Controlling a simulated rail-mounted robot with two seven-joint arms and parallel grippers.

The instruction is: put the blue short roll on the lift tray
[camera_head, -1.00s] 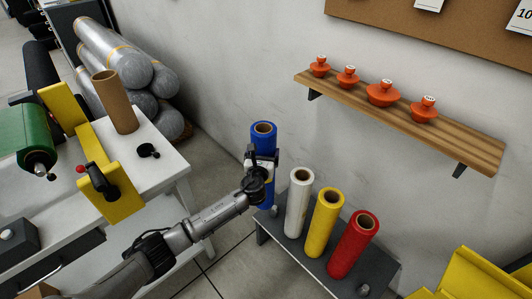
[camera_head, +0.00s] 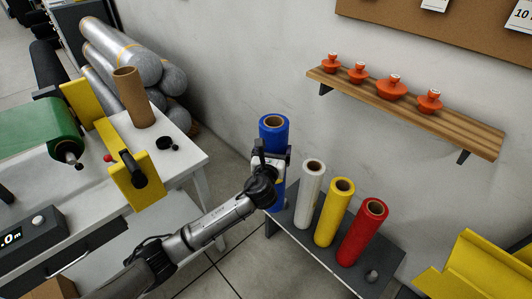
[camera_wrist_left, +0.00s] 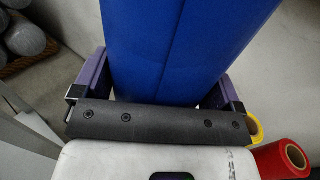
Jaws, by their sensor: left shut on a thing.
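The blue roll (camera_head: 273,135) is upright at the left end of the dark bench (camera_head: 318,255), its top higher in the picture than the other rolls. My left gripper (camera_head: 271,160) is shut around its middle. In the left wrist view, the blue roll (camera_wrist_left: 180,50) fills the space between the two purple-grey fingers. The gripper hides part of the roll; I cannot tell whether its lower end touches the bench. A yellow trough-like piece (camera_head: 480,262) shows at the lower right; I cannot tell whether it is the lift tray. My right gripper is out of view.
White (camera_head: 308,195), yellow (camera_head: 334,212) and red (camera_head: 362,233) rolls stand on the bench, close to the right of the blue roll. A wooden shelf (camera_head: 450,125) with orange items is on the wall. A white table (camera_head: 185,150) is at left.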

